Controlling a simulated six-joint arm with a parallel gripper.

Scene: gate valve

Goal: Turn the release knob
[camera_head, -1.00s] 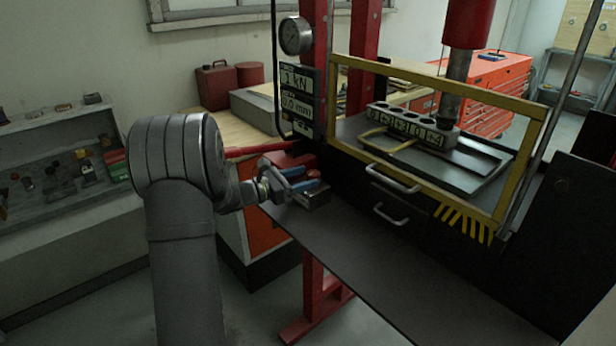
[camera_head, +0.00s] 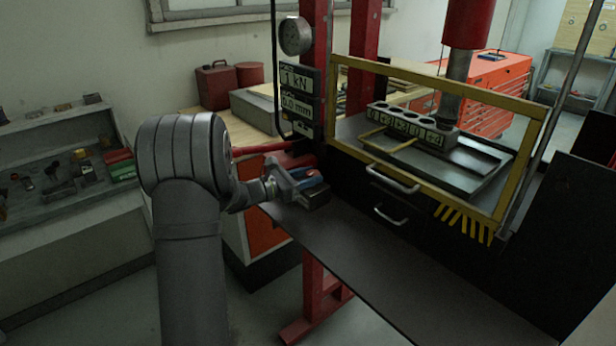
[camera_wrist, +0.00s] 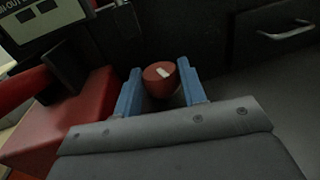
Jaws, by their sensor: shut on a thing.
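The release knob (camera_wrist: 156,86) is a round red knob with a pale mark on its top, in the middle of the wrist view. My gripper (camera_wrist: 160,78) has a blue finger on each side of the knob and is shut on it. In the head view my gripper (camera_head: 306,180) is at the left end of the black bench, by the foot of the red press column. There the fingers largely hide the knob, and a dark block shows beneath them.
A red lever (camera_head: 262,149) sticks out just behind my gripper. The bare black bench top (camera_head: 390,270) is clear in front.

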